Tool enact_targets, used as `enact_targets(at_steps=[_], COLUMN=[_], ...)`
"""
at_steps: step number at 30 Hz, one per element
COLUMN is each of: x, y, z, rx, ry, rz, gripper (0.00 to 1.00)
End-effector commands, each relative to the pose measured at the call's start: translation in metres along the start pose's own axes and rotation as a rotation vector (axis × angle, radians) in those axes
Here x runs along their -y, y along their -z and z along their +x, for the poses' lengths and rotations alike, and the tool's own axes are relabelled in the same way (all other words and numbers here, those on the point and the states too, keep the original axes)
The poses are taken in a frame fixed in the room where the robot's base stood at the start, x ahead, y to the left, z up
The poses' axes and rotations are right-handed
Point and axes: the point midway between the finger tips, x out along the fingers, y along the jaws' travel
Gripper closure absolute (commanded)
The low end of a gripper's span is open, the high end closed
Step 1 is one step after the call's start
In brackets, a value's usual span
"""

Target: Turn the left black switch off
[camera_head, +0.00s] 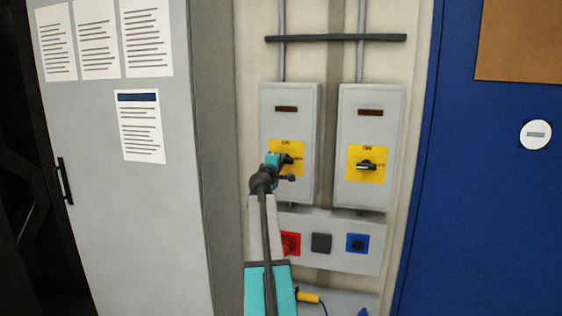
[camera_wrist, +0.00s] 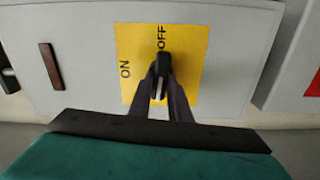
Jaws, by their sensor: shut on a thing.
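The left black switch sits on a yellow plate on the left grey box (camera_head: 306,110). In the wrist view the switch handle (camera_wrist: 162,64) is between my gripper's two dark fingers, which are shut on it. The handle lies along the line toward the OFF word (camera_wrist: 161,37), with the ON word (camera_wrist: 125,69) off to its left. In the head view my gripper (camera_head: 284,161) is at the left switch and hides part of it.
The right box carries a similar black switch (camera_head: 366,165) on a yellow plate. A grey cabinet (camera_head: 105,220) stands left, a blue door (camera_head: 480,200) right.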

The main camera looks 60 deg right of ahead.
Motion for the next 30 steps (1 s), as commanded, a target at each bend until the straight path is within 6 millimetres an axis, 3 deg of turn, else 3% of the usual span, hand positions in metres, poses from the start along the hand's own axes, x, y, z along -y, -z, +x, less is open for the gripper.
enact_targets(at_steps=[9, 22, 23, 26, 30], x=[0.0013, 0.0019, 0.0019, 0.0018, 0.0015], y=[-0.0003, -0.0004, -0.0004, -0.0003, -0.0003], z=[-0.0001, -0.0001, -0.0001, -0.0001, -0.0001], rx=[0.001, 0.001, 0.001, 0.001, 0.000], ry=[0.001, 0.001, 0.001, 0.001, 0.000], rz=[-0.121, -0.136, -0.136, -0.135, -0.134], gripper=[1.00, 1.00, 0.81, 0.64, 0.64])
